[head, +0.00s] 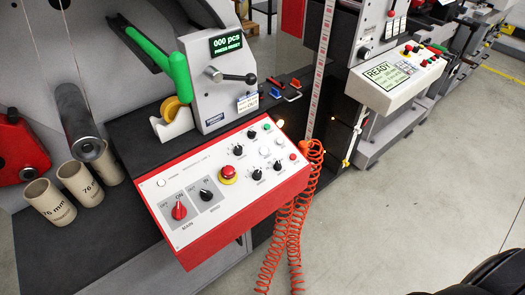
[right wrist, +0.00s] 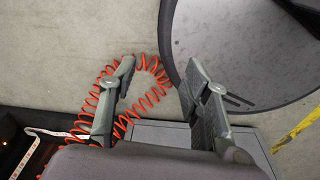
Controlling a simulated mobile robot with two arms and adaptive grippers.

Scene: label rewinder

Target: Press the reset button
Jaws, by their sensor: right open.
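A white control panel with a red frame (head: 218,187) faces me in the head view. The labels are too small to tell which button is reset. Above it, a counter display (head: 227,43) reads "000 pcs" and "PRESS RESET". My right gripper (right wrist: 160,75) is open and empty in the right wrist view, with the floor behind its fingers. My left gripper is not in view.
A coiled orange hose (head: 290,235) hangs at the panel's right end; it also shows behind the right gripper (right wrist: 155,68). Cardboard cores (head: 52,202) stand left of the panel. A second machine's console (head: 396,75) stands at upper right.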

